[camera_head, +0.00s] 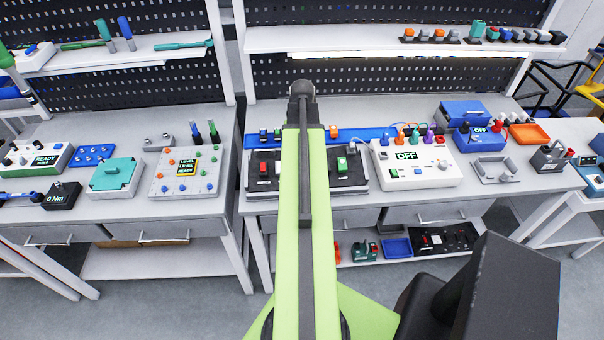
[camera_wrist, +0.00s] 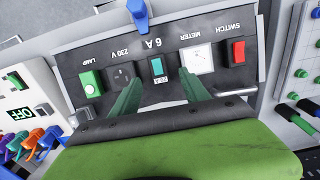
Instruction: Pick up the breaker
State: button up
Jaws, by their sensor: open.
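In the wrist view, a small teal block with a dark top and a white label reading 20 A, which looks like the breaker (camera_wrist: 157,68), sits in the dark panel (camera_wrist: 108,52) at the 6 A marking. My gripper (camera_wrist: 158,80) is open and empty. Its two green fingers show on either side of the block's near end; I cannot tell how far above the panel they are. In the head view my own arm covers the middle of the bench and hides the gripper and the breaker.
Next to the block are a 230 V socket (camera_wrist: 122,76), a white meter (camera_wrist: 197,60), a red switch (camera_wrist: 238,51) and a green lamp (camera_wrist: 91,83). In the head view, a white box reading OFF (camera_head: 415,172) stands right of the arm. A shelf (camera_head: 380,40) hangs behind the bench.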

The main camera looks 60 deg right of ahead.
jog(key=f+b, duration=0.4)
jog(key=f, duration=0.1)
jog(key=shift+d+f+b, duration=0.15)
jog(key=shift+d+b, duration=0.1)
jog(key=shift+b, duration=0.15)
jog(key=shift+r, duration=0.2)
jog(key=shift+c, duration=0.3)
grip_shut()
